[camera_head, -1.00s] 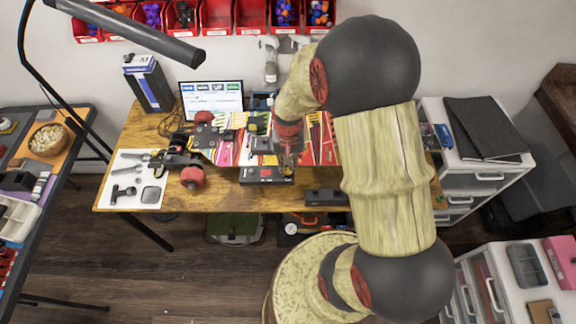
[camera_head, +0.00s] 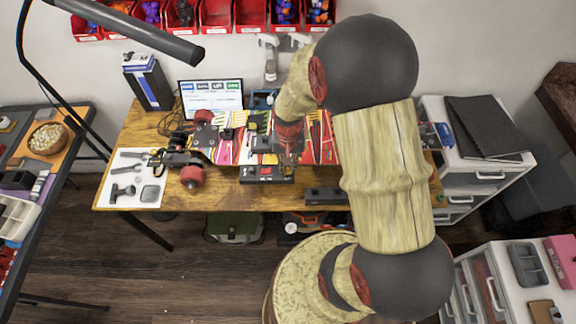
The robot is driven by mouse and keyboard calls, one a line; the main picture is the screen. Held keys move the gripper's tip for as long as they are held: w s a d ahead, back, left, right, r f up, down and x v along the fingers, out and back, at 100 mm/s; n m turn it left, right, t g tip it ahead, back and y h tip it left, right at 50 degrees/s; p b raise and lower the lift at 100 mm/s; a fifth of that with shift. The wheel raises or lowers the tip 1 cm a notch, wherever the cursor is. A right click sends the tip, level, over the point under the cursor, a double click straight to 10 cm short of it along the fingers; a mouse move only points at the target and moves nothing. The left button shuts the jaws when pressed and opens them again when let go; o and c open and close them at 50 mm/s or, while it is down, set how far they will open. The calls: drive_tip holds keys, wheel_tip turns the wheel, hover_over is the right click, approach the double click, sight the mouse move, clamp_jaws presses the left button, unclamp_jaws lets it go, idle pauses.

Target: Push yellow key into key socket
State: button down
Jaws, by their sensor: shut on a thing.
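My gripper (camera_head: 290,157) is over the front edge of the bright-patterned board on the wooden table, just above and right of a low dark box (camera_head: 266,174) with red and light marks. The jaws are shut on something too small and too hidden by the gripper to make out. I cannot make out the yellow key for certain; a small yellow spot (camera_head: 253,126) shows on the board. The key socket is not clear either; it may be part of the dark box or lie behind my gripper.
A white mat (camera_head: 128,190) with dark parts lies at the left, and a dark block (camera_head: 325,196) at the front edge. A screen (camera_head: 211,96) and black box (camera_head: 149,82) stand behind.

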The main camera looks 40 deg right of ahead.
drive_tip(key=c, duration=1.6)
unclamp_jaws()
drive_tip(key=shift+o, duration=0.3)
drive_tip(key=shift+o, duration=1.1)
drive_tip(key=shift+r+p, duration=1.3)
drive_tip(key=shift+r, duration=0.35)
drive_tip(key=shift+r+p, duration=2.2)
drive_tip(key=shift+r, duration=0.7)
